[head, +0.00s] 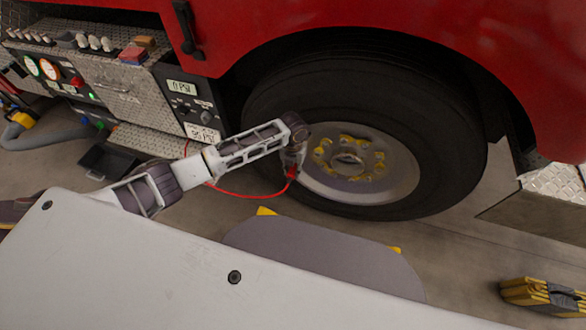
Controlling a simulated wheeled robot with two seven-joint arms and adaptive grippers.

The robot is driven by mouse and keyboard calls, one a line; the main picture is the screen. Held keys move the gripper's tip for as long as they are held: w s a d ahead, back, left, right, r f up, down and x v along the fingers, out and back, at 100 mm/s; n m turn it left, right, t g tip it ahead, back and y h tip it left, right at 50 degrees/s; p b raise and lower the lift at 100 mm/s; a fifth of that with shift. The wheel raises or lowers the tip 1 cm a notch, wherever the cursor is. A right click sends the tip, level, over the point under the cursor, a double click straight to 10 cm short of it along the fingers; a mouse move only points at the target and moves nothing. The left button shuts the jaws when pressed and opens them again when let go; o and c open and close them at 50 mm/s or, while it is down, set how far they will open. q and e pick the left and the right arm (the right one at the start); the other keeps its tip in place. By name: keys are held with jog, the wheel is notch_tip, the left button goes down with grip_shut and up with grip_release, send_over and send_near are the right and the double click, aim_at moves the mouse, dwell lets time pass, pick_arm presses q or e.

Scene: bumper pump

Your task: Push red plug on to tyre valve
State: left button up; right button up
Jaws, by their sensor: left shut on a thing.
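The tyre (440,140) of a red vehicle stands upright at centre right, with a grey wheel rim (385,180) and yellow lug nuts around its hub. My left gripper (292,172) is at the left edge of the rim, shut on the red plug (292,172). A thin red hose (240,195) runs from the plug in a sagging curve to the left behind my arm. The tyre valve is too small or hidden to make out. I cannot tell whether the plug touches it. My right gripper is not in view.
A pump panel with gauges and displays (182,88) is at upper left. A black open tray (108,160) lies below it. A yellow and black block (543,295) lies on the floor at lower right. The red wheel arch (400,20) overhangs the tyre.

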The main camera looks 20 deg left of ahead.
pick_arm(q)
jog(key=shift+w, duration=0.15)
jog(key=o, duration=1)
jog(key=shift+r, duration=6)
notch_tip(320, 180, up, 9)
jog(key=p, duration=0.9)
jog(key=shift+r+p, duration=0.5)
